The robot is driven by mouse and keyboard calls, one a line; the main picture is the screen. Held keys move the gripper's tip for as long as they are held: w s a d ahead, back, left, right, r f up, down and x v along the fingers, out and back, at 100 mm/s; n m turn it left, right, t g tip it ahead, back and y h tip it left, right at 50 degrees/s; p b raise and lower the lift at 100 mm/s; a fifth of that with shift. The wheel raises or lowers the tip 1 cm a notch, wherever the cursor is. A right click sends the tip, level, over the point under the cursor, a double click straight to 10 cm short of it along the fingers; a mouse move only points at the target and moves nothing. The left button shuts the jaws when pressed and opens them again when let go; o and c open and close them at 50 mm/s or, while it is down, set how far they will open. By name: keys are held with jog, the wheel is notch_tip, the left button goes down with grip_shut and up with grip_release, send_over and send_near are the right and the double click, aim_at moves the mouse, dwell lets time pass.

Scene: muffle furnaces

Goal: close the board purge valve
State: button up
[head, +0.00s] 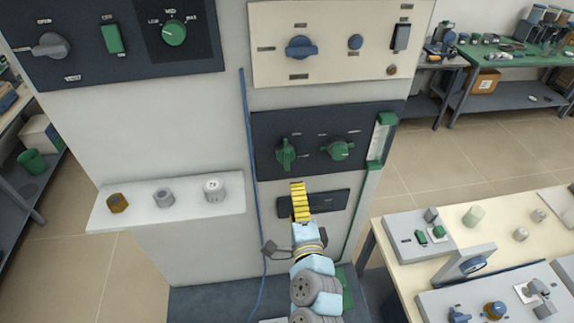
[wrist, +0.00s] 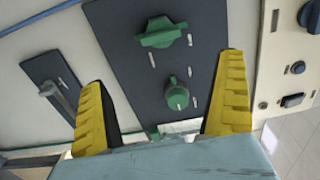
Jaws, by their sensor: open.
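A dark panel (head: 262,125) on the white board carries two green controls; their labels are too small to read, so I cannot tell which is the purge valve. The left green valve (head: 285,152) has an upright handle; in the wrist view it is the upper one (wrist: 160,33). The right green knob (head: 338,150) points sideways and slightly up; in the wrist view it is the lower one (wrist: 177,95). My gripper (head: 299,188) is open and empty, below the panel in the head view. In the wrist view its yellow fingers (wrist: 165,100) stand apart around the lower knob's image, with no visible contact.
A small dark panel with a grey lever (wrist: 55,95) lies below. A cream panel (head: 275,25) with a blue knob is above. A ledge (head: 135,207) with small parts is at left, a bench (head: 385,262) at right.

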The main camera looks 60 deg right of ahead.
aim_at(288, 162)
jog(key=b+x, duration=0.2)
jog(key=x, duration=1)
jog(key=shift+w+d+r, duration=0.1)
jog(key=shift+w+d, duration=0.1)
jog(key=shift+d, duration=0.15)
jog(key=shift+w+d, duration=0.4)
jog(key=shift+d, duration=0.15)
jog(key=c, duration=1.2)
